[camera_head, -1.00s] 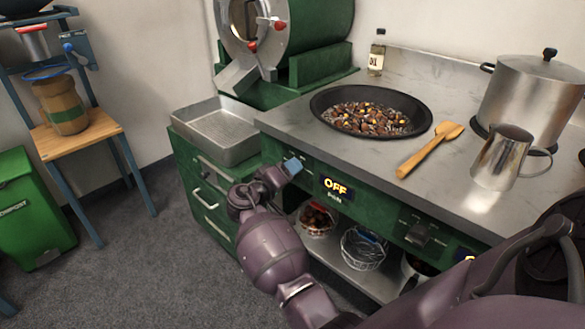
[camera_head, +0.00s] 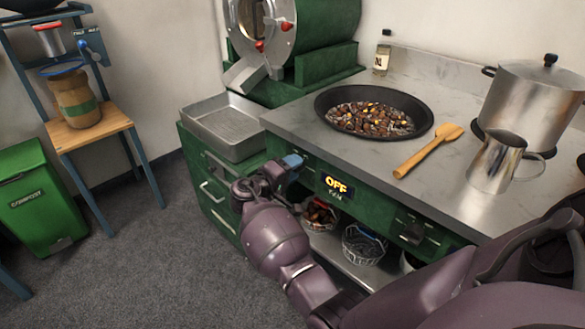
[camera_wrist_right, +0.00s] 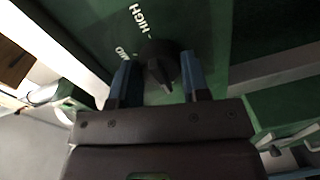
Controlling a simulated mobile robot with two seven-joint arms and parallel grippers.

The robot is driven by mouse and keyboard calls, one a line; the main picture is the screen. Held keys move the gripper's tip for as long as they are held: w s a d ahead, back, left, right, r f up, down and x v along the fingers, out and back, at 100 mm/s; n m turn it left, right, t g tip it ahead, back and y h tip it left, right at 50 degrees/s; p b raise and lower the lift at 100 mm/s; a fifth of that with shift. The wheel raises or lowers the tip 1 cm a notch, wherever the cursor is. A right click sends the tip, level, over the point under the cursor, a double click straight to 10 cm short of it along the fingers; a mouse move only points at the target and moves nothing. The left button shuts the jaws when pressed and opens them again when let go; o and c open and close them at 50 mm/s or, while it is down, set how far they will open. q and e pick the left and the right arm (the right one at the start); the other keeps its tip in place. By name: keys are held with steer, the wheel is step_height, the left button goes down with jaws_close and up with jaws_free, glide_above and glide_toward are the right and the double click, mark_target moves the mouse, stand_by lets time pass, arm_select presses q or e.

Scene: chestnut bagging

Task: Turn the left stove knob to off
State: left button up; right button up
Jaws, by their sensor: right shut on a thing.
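The left stove knob (camera_wrist_right: 162,72) is black and sits on the green stove front. In the right wrist view it is between the two blue fingers of my right gripper (camera_wrist_right: 160,78), with the labels HIGH and MID beside it. My right gripper is shut on the knob. In the head view my right gripper (camera_head: 284,168) is at the stove front, and its fingers hide the knob. My left gripper is not in view.
A dark pan (camera_head: 326,100) of chestnuts, a wooden spatula (camera_head: 428,150), a metal jug (camera_head: 492,165) and a large pot (camera_head: 530,95) stand on the counter. Another knob (camera_head: 412,232) is farther right. A metal tray (camera_head: 188,118) is at left. Wire baskets sit below.

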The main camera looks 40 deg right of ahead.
steer(key=o, duration=0.9)
steer(key=shift+d, duration=0.1)
steer(key=shift+s+a+r+p, duration=0.1)
steer(key=shift+s+a, duration=0.1)
steer(key=shift+a, duration=1.6)
steer(key=shift+s+a+r+p, duration=0.15)
steer(key=shift+s+a, duration=0.05)
steer(key=shift+a, duration=1.6)
steer(key=shift+s+a+r+p, duration=0.1)
steer(key=shift+s+a, duration=0.1)
steer(key=shift+a, duration=1.6)
